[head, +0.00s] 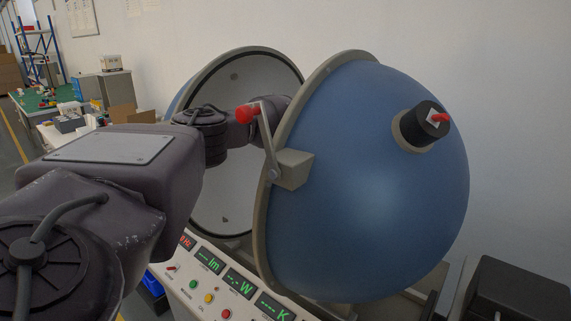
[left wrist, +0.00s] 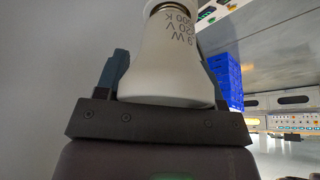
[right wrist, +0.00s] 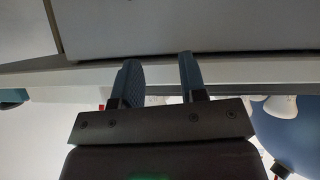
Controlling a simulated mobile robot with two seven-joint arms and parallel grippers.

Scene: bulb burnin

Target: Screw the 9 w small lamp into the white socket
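The 9 w small lamp (left wrist: 165,70) is white, with "9 W" and "220 V" printed on its body. In the left wrist view it sits between the fingers of my left gripper (left wrist: 162,62), which is shut on it. Its neck points away from the palm and its cap end runs out of the top of the frame. In the head view my left arm reaches into the gap of the open sphere, and its gripper and lamp are hidden behind the front half. The white socket cannot be made out. My right gripper (right wrist: 160,78) is open and empty.
The blue sphere half (head: 375,190) with a red-knobbed lever (head: 247,113) stands close to my left arm. A panel (head: 222,285) with green displays lies below. A black box (head: 515,295) is at lower right. In the right wrist view, a pale surface edge (right wrist: 250,70) passes close beyond the fingertips.

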